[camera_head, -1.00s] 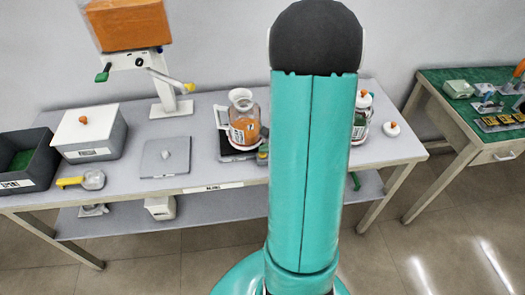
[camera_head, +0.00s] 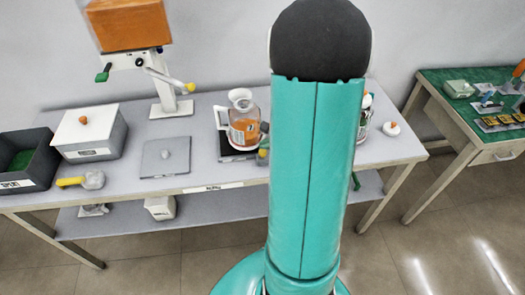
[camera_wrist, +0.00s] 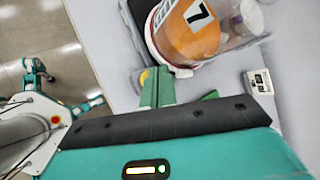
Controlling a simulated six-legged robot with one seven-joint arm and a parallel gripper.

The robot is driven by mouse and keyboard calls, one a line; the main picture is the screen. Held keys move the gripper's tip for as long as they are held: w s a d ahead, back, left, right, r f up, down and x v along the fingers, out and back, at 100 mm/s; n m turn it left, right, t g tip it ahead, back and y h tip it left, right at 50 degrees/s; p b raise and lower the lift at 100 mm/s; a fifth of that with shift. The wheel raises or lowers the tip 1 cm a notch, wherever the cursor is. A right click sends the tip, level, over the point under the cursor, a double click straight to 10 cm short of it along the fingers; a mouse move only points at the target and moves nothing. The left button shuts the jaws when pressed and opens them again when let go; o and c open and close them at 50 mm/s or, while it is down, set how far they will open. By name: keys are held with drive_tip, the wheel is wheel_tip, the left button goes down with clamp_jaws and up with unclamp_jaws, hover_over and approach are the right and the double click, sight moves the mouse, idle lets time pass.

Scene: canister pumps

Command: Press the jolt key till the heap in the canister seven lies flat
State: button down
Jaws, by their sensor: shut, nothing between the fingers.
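The clear canister with the "7" label (camera_wrist: 201,17) holds orange stuff and shows close up in the wrist view. It also stands on the bench in the head view (camera_head: 243,133), left of my arm. It stands on a dark plate (camera_head: 232,152). The orange fill's edge looks slanted in the wrist view, but the camera is tilted and I cannot tell whether the heap is flat. My gripper (camera_wrist: 160,82), with green fingers, is shut and empty beside the canister's base. A small yellowish part (camera_wrist: 144,77) shows at the fingertips; I cannot tell whether they touch it or whether it is the jolt key.
A small grey-white box (camera_wrist: 258,82) is on the bench to the right. A stand with an orange-filled hopper (camera_head: 128,25), a lidded box (camera_head: 92,145), a dark bin (camera_head: 25,160) and a flat grey lid (camera_head: 165,157) are to the left. A green-topped table (camera_head: 470,105) is at right.

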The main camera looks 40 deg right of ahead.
sight(265, 153)
drive_tip(key=shift+r, duration=2.5)
